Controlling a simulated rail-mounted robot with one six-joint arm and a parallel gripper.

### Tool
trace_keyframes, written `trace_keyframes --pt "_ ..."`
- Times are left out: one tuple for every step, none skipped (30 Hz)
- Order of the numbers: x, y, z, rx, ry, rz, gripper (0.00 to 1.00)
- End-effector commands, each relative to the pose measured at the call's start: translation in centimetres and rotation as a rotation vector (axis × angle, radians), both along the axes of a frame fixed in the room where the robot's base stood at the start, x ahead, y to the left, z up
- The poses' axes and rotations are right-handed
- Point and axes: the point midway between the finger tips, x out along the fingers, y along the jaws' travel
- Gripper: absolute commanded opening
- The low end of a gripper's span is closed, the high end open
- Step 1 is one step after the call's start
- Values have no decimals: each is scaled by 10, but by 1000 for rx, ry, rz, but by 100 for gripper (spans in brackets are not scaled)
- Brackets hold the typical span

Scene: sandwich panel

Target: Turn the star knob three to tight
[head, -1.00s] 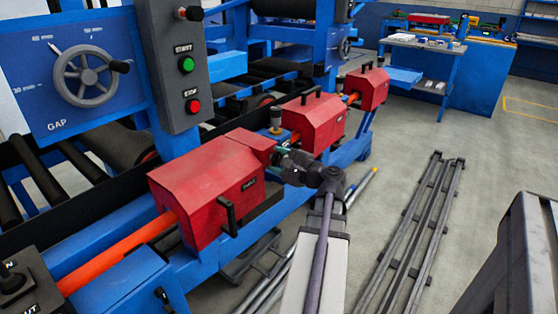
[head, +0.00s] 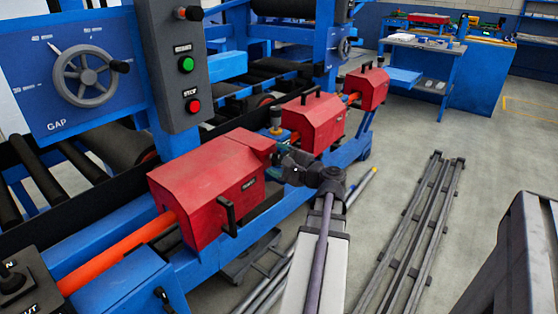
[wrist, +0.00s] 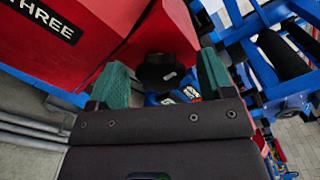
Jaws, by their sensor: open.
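The black star knob (wrist: 158,70) shows in the wrist view beside the red housing (wrist: 105,30) labelled THREE. My gripper (wrist: 162,85) is open, its two green finger pads on either side of the knob with gaps between. I cannot tell how deep the knob sits between the fingers. In the head view, my gripper (head: 280,158) is at the right end of the same red housing (head: 205,185). The knob is hidden there behind the housing and gripper.
Another red cover (head: 315,122) stands just beyond my gripper, with a small brass-and-black fitting (head: 276,122) between. A blue machine beam (head: 205,275) runs below. Long metal rails (head: 410,235) lie on the floor at right.

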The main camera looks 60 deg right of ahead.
Motion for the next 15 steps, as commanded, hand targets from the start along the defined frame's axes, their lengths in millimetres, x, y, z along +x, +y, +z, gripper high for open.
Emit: trace_keyframes --pt "-1 0 0 0 0 0 75" --pt "-2 0 0 0 0 0 75" --pt "-6 0 0 0 0 -1 75" --pt "-9 0 0 0 0 -2 75" --pt "-14 1 0 0 -1 -3 75" --pt "-23 1 0 0 0 -4 75" --pt "-29 2 0 0 0 -4 75" --pt "-37 2 0 0 0 -4 75" --pt "-48 2 0 0 0 -6 75" --pt "-56 3 0 0 0 -4 75" --pt "-64 3 0 0 0 -6 75" --pt "-73 3 0 0 0 -4 75" --pt "-80 3 0 0 0 -4 75" --pt "-86 4 0 0 0 -4 75" --pt "-94 3 0 0 0 -4 75"
